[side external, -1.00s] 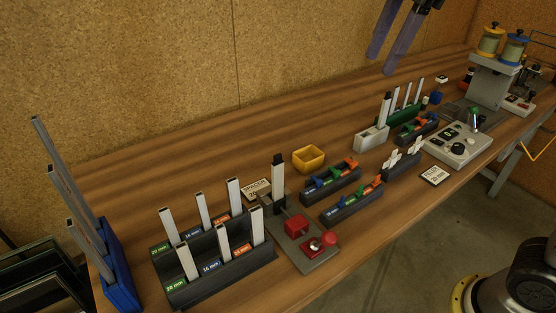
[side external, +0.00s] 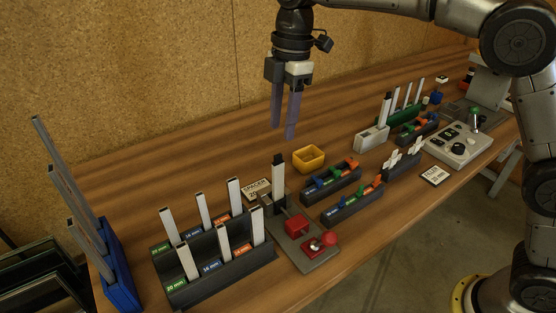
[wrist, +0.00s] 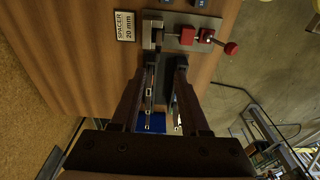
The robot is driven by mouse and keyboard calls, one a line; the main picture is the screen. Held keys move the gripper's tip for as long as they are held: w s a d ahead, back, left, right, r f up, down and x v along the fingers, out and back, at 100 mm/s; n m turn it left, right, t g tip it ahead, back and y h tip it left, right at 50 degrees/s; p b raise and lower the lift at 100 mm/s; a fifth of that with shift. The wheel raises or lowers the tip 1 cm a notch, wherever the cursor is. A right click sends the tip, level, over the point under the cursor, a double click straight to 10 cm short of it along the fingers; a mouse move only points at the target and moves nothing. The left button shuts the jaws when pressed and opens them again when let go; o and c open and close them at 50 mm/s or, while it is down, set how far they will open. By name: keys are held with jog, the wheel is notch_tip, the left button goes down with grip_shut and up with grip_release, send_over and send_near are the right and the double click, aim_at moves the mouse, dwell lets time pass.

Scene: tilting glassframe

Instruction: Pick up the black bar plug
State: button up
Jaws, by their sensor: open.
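A black plug (side external: 278,159) caps the top of an upright silver bar (side external: 279,178), which stands in a grey clamp fixture (side external: 318,252) with red parts. My gripper (side external: 284,131) hangs from above with its two long fingers pointing down, apart and empty. In the side external view the fingertips show just above the plug, with a gap between; their depth relative to it is hard to tell. In the wrist view my gripper (wrist: 166,62) reaches toward the fixture (wrist: 186,30), and I cannot make out the plug there.
A rack of upright bars (side external: 215,275) stands left of the fixture, beside a spacer card (side external: 257,190). A yellow bin (side external: 308,158) and dark holders with coloured clips (side external: 352,207) stand to the right. A second bar with a dark top (side external: 385,110) stands farther back. The table's rear left is clear.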

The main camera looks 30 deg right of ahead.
aim_at(278, 155)
jog(key=shift+w+a+f, duration=0.1)
jog(key=shift+a+f, duration=0.05)
jog(key=shift+f, duration=1.65)
jog(key=shift+w+a+f, duration=0.1)
jog(key=shift+a+f, duration=0.05)
jog(key=shift+f, duration=1.65)
grip_shut()
